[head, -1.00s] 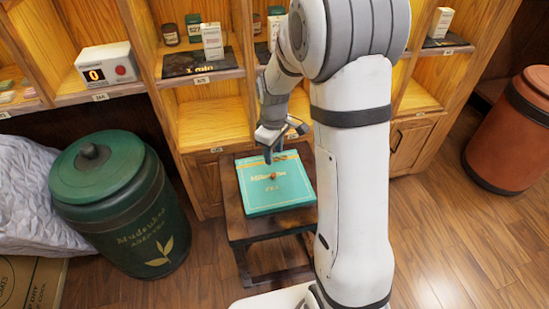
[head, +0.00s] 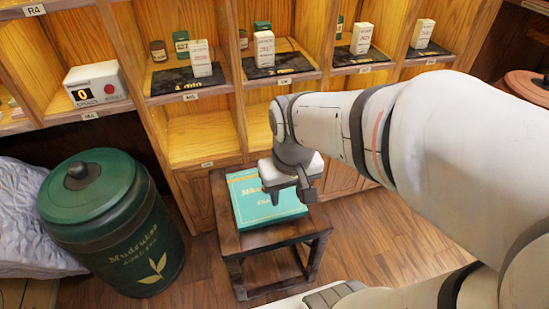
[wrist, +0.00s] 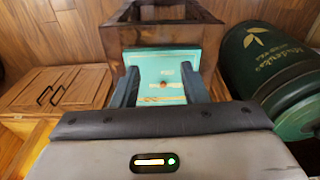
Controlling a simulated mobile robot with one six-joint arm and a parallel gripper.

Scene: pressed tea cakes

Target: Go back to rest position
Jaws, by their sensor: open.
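My gripper (head: 288,192) is open and empty, fingers pointing down, in front of the right part of a teal box in the head view. The wrist view shows its two dark fingers (wrist: 160,80) spread apart, with the box between and beyond them. The teal box (head: 243,208) has gold lettering and lies flat on a dark wooden stool (head: 250,240). It also shows in the wrist view (wrist: 160,62), with a small brown-orange spot on its top. My gripper hides part of the box in the head view. I cannot tell the exact gap between them.
A wooden shelf (head: 205,137) with small boxes, jars and dark mats stands behind the stool. A green lidded canister (head: 110,225) stands left, beside a grey crumpled cover (head: 25,215). A counter device (head: 97,84) sits on the shelf. Floor right of the stool looks clear.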

